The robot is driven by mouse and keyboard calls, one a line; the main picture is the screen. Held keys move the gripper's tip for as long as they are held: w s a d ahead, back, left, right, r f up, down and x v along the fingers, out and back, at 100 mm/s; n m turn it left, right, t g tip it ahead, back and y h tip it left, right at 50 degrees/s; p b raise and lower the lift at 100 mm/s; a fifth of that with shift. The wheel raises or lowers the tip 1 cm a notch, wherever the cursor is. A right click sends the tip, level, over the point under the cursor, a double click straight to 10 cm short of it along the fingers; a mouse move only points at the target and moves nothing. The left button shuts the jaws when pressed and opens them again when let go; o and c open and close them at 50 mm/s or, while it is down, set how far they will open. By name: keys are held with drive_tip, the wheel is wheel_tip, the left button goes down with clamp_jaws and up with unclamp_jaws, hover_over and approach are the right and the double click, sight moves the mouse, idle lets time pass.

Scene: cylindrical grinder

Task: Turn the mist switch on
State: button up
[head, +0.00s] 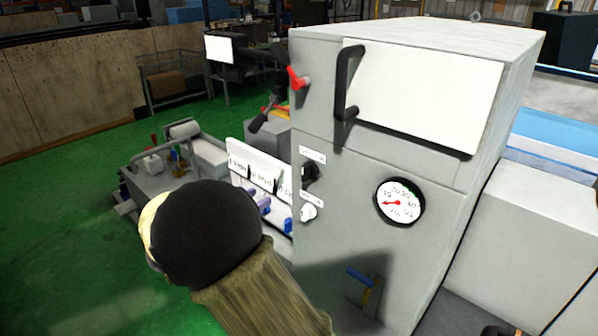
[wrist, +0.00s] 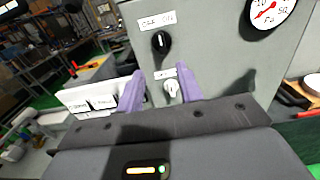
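Two rotary switches sit one above the other on the grey cabinet's front. The upper is a black knob (head: 310,173) with a pale pointer, seen in the wrist view (wrist: 161,43) under a label reading OFF ON. The lower is a white knob (head: 308,212), seen in the wrist view (wrist: 171,89) under a label too small to read. I cannot read which one is marked mist. My gripper (wrist: 159,72) is open, its purple fingers apart. The white knob appears between them in the wrist view; contact cannot be told. My dark wrist hides part of the head view.
The grey cabinet (head: 440,245) has a round gauge (head: 399,202), a black door handle (head: 347,82) and a red lever (head: 298,78). A white labelled panel (head: 250,163) stands left of the switches. Green floor (head: 70,230) lies open at left.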

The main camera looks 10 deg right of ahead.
sight(303, 171)
drive_tip(key=p+x, duration=0.5)
drive_tip(key=x, duration=0.9)
drive_tip(key=shift+w+d, duration=0.2)
drive_tip(key=shift+d, duration=0.05)
drive_tip(key=shift+w+d, duration=0.1)
drive_tip(key=shift+d, duration=0.3)
drive_tip(key=shift+a, duration=0.15)
drive_tip(key=shift+c, duration=0.5)
clamp_jaws()
